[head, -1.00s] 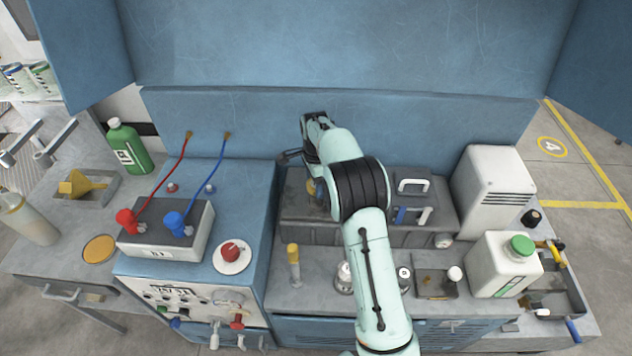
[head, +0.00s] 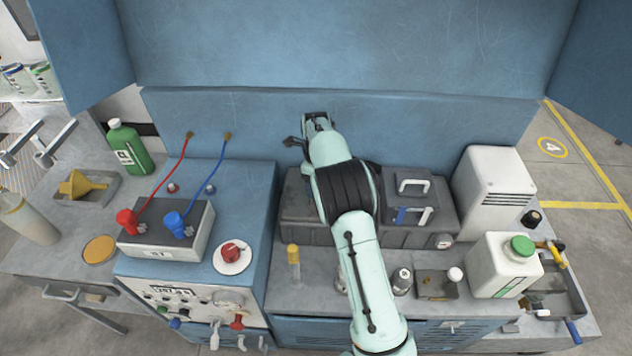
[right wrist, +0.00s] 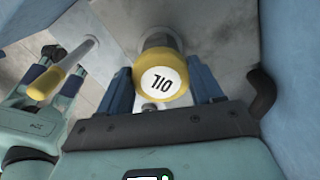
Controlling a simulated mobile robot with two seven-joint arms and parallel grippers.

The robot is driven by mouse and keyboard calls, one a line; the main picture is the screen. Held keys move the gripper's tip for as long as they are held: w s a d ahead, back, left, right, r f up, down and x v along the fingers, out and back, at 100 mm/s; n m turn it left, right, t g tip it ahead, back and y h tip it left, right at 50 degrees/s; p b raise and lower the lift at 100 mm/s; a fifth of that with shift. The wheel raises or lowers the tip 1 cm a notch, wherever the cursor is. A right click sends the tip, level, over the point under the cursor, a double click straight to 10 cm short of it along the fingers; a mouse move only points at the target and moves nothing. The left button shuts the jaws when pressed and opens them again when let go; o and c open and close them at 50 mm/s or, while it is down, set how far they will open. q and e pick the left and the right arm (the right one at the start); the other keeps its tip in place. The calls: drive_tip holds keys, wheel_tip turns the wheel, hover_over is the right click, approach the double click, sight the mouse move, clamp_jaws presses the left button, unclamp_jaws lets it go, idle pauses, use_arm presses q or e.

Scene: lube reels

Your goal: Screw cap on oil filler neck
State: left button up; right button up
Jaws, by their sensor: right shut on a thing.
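A grey cylinder, seemingly the filler neck (right wrist: 157,40), lies straight behind the cap. Whether the cap touches or is seated on it is hidden. In the head view my right arm reaches to the back wall, and the cap, neck and fingertips are out of sight. A second gripper shape around a yellow end at the left of the right wrist view looks like a reflection. My left gripper is not identifiable.
A dark box (head: 400,234) with handles lies beside and under my right arm. A white jug (head: 503,263), a grey-white housing (head: 493,181) and a yellow-topped tube (head: 293,254) stand nearby. A blue wall (head: 430,130) closes the back. A dark hook (right wrist: 262,94) sits close beside my right gripper.

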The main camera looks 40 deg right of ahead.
drive_tip(key=shift+w+m, duration=0.1)
drive_tip(key=shift+m, duration=0.7)
drive_tip(key=shift+m, duration=1.2)
drive_tip(key=o, duration=1.2)
drive_tip(key=shift+c, duration=0.2)
drive_tip(key=shift+o, duration=0.2)
drive_tip(key=shift+r, duration=3)
drive_tip(key=shift+f, duration=0.1)
